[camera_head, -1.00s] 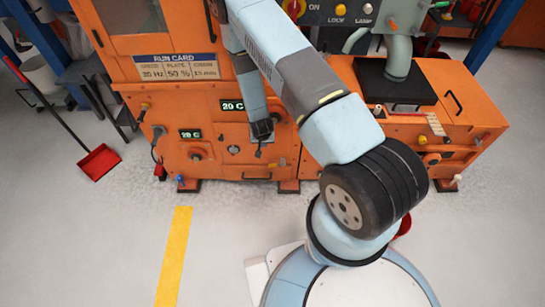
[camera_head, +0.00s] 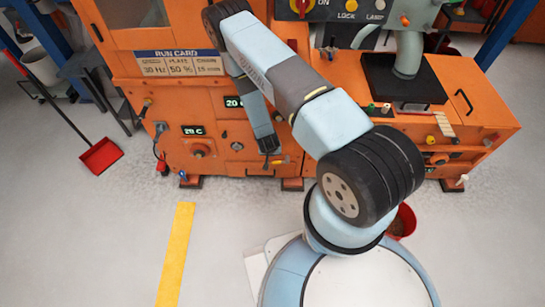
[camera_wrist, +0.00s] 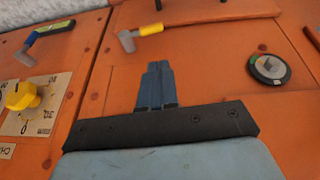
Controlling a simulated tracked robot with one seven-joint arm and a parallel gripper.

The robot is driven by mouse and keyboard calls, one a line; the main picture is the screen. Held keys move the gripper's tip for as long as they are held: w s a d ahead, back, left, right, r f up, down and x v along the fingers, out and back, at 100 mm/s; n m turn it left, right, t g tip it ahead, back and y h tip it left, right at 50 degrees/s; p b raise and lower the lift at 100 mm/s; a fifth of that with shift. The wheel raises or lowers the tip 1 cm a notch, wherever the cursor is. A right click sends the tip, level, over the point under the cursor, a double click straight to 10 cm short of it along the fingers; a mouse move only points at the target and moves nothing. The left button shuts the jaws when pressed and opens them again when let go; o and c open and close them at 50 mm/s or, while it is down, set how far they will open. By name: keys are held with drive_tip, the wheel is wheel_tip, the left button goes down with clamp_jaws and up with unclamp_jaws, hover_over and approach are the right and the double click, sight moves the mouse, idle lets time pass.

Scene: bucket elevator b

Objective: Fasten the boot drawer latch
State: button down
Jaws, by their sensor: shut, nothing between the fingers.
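My gripper (camera_wrist: 157,85) is shut and empty in the wrist view, its blue fingers close to the orange machine front. Just beyond the fingertips is a small lever with a grey metal head and yellow handle (camera_wrist: 150,29); it looks like the drawer latch, but I cannot be certain. A gap shows between it and the fingers. In the head view my gripper (camera_head: 268,150) is low at the machine front, beside a small yellow-orange handle (camera_head: 279,161), which may be the same lever. A dark bar handle (camera_head: 259,173) sits below. Whether the latch is fastened cannot be told.
A red bucket (camera_head: 403,221) stands near my base. Floor at left is mostly clear.

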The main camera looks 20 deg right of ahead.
sight(275, 162)
drive_tip(key=x, duration=1.3)
drive_tip(key=shift+s+d+f, duration=0.1)
drive_tip(key=shift+s+d, duration=0.15)
drive_tip(key=shift+s, duration=0.15)
